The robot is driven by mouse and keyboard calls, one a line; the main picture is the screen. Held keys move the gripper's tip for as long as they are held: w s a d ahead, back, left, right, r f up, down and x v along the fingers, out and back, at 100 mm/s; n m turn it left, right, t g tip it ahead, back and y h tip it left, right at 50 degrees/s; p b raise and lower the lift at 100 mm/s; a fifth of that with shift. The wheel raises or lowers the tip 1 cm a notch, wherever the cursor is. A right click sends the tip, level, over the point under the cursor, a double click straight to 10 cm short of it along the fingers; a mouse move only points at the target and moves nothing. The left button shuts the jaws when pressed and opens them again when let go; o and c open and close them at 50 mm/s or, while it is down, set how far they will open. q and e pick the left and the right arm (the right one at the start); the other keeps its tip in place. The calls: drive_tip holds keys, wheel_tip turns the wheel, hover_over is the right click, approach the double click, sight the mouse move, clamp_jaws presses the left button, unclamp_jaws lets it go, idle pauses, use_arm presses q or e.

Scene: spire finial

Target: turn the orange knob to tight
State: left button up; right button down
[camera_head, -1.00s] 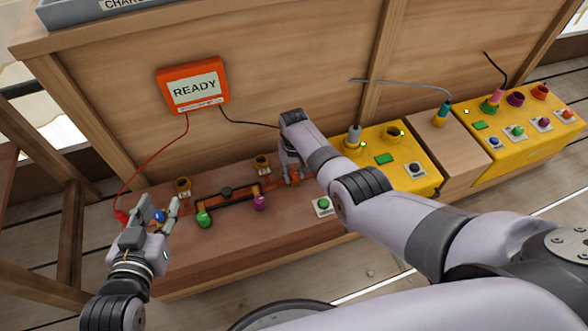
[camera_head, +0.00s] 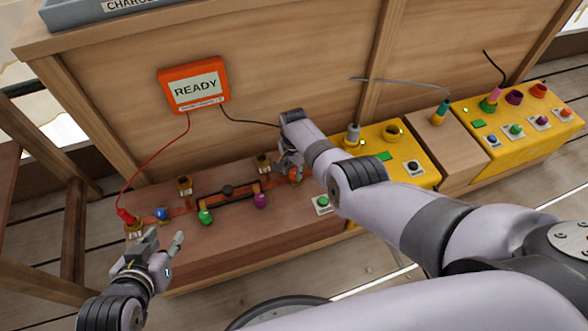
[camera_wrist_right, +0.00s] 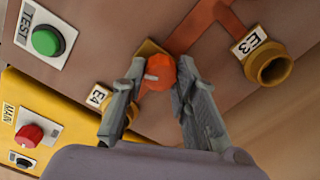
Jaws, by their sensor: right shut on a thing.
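The orange knob (camera_wrist_right: 161,73) sits on a brass-coloured plate between the fingertips of my right gripper (camera_wrist_right: 162,66) in the right wrist view. The gripper is shut on it. A pale mark on the knob points left in that view. In the head view the orange knob (camera_head: 296,176) is partly hidden by my right gripper (camera_head: 290,166). My left gripper (camera_head: 164,240) is open and empty, in front of the wooden bench's left end, apart from the blue knob (camera_head: 161,214).
Brass sockets E3 (camera_wrist_right: 268,67) and E4 (camera_wrist_right: 121,112) flank the orange knob. A green TEST button (camera_wrist_right: 47,40) is nearby. Green (camera_head: 205,217) and purple (camera_head: 261,200) knobs stand on the bench. The orange box (camera_head: 194,88) reads READY. A yellow panel (camera_head: 425,178) lies to the right.

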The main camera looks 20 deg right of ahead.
sight(294, 172)
drive_tip(key=m, duration=0.5)
idle(0.5)
drive_tip(key=c, duration=1.3)
unclamp_jaws()
wheel_tip(294, 172, up, 12)
